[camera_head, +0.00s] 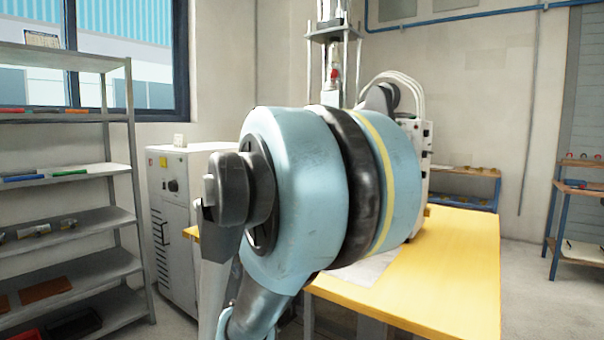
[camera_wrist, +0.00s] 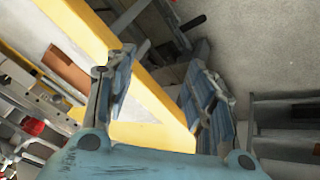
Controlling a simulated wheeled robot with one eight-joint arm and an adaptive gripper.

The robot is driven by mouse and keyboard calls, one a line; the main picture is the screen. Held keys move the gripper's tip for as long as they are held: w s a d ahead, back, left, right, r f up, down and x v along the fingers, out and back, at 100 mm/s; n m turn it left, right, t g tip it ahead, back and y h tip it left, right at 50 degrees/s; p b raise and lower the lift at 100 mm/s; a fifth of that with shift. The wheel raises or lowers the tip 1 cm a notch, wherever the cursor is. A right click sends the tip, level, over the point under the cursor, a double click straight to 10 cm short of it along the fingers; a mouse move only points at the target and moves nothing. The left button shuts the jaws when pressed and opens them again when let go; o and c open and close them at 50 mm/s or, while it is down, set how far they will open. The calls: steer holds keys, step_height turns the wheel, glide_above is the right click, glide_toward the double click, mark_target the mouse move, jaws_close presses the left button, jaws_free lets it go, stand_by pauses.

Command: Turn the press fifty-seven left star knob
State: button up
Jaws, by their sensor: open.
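My gripper (camera_wrist: 160,75) is open and empty in the wrist view, with its two fingers apart above the yellow table (camera_wrist: 160,100). In the head view my own arm covers the middle of the picture and hides much of the press (camera_head: 335,35), whose upper frame stands behind it. A small red part (camera_head: 335,75) shows on the press. A red round part (camera_wrist: 33,127) shows at the left edge of the wrist view, away from the fingers; I cannot tell whether it is a knob. I cannot make out the left star knob in either view.
The yellow table (camera_head: 450,270) has a clear right side. A grey cabinet (camera_head: 180,225) stands behind its left side. Metal shelves (camera_head: 70,220) with small items stand at the left. A blue-framed rack (camera_head: 580,190) stands at the far right, with open floor before it.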

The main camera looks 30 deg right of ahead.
steer(key=w+d+r+m+t+h, duration=0.1)
steer(key=w+d+r+m+h, duration=0.45)
steer(key=w+d+r, duration=0.65)
steer(key=w+d+r+m+t+h, duration=0.2)
steer(key=w+d+r+m+h, duration=0.2)
steer(key=w+d+r+h, duration=0.55)
steer(key=w+d+y, duration=0.1)
steer(key=w+d, duration=0.2)
steer(key=d, duration=0.3)
steer(key=w+d+y, duration=0.1)
steer(key=w+d, duration=0.3)
steer(key=d, duration=0.2)
steer(key=w+d+y, duration=0.1)
steer(key=w+d, duration=0.2)
steer(key=d, duration=0.4)
steer(key=shift+w, duration=0.35)
